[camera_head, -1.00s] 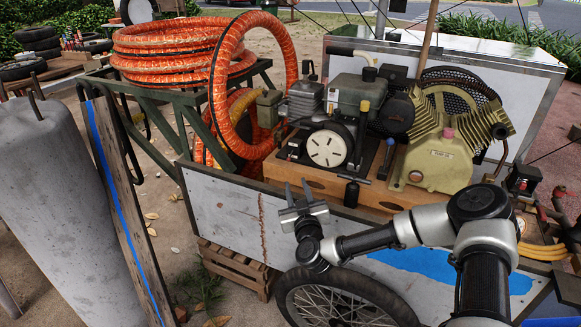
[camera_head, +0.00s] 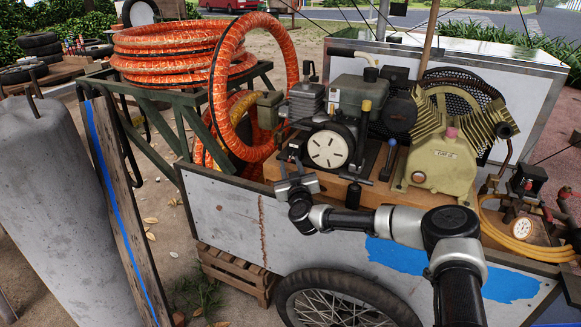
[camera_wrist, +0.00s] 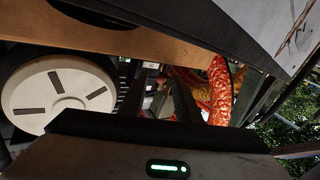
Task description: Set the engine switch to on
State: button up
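The engine (camera_head: 349,95) sits on a wooden base in the cart, with a round white slotted cover (camera_head: 327,149) on its front. That cover also fills the left of the wrist view (camera_wrist: 60,92). I cannot make out the engine switch for certain; a small red part (camera_wrist: 160,80) shows between my fingers in the wrist view, too small and dark to name. My gripper (camera_head: 290,164) is open and empty, its fingers pointing up just left of the white cover, in front of the engine's left side. Whether it touches anything is unclear.
The grey cart side panel (camera_head: 225,212) lies below my gripper. Orange hose coils (camera_head: 180,45) stand at the left, and a hose loop (camera_head: 222,95) rises near the engine. The yellow-green compressor pump (camera_head: 445,160) and a blue-topped lever (camera_head: 389,160) are to the right.

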aim_at(292, 151)
grip_shut()
jog(key=shift+r, duration=0.25)
jog(key=r+g+p, duration=0.1)
jog(key=p, duration=0.1)
jog(key=shift+a+r+m+p, duration=0.15)
jog(key=shift+m+p, duration=0.2)
jog(key=shift+m, duration=0.05)
jog(key=r+m+g+p, duration=0.1)
jog(key=g+p, duration=0.1)
jog(key=r+m+g+p, duration=0.1)
jog(key=g+p, duration=0.1)
jog(key=p, duration=0.1)
jog(key=r+m+g+p, duration=0.1)
jog(key=g+p, duration=0.2)
jog(key=shift+w+d+r, duration=0.1)
jog(key=shift+w+d, duration=0.2)
jog(key=shift+w, duration=0.05)
